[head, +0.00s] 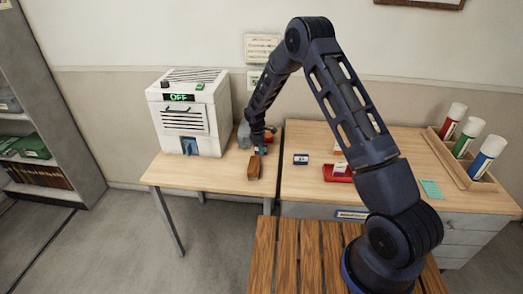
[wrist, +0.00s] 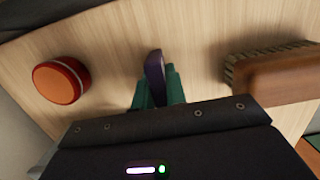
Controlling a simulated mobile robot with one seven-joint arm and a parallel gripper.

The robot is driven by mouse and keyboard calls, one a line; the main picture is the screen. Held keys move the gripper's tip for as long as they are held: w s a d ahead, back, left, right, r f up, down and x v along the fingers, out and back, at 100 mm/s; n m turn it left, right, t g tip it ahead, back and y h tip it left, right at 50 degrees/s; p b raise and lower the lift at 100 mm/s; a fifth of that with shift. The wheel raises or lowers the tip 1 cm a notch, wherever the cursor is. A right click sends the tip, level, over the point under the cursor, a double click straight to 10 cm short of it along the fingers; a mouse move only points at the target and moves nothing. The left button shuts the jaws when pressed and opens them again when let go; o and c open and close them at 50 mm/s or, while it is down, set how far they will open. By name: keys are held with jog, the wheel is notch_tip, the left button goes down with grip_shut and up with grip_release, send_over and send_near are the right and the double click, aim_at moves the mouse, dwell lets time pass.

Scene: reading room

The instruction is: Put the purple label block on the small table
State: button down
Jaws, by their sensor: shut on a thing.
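My gripper (wrist: 158,92) is shut on the purple label block (wrist: 154,68), which stands up between the teal fingertips in the wrist view. In the head view my gripper (head: 262,149) is over the right part of the small table (head: 215,175), a light wood top on grey legs. The purple block cannot be made out there. Whether the block touches the tabletop or hangs just above it, I cannot tell.
A brown brush (head: 254,168) lies beside my gripper, and a round red-orange tin (wrist: 60,82) is on its other side. The desk (head: 310,185) holds a blue-and-white block (head: 301,159), a red tray (head: 338,174) and a bottle rack (head: 460,160).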

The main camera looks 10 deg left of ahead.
jog(key=shift+f, duration=0.15)
jog(key=c, duration=1.9)
grip_release()
jog(key=shift+f, duration=0.1)
jog(key=o, duration=0.5)
jog(key=shift+c, duration=0.2)
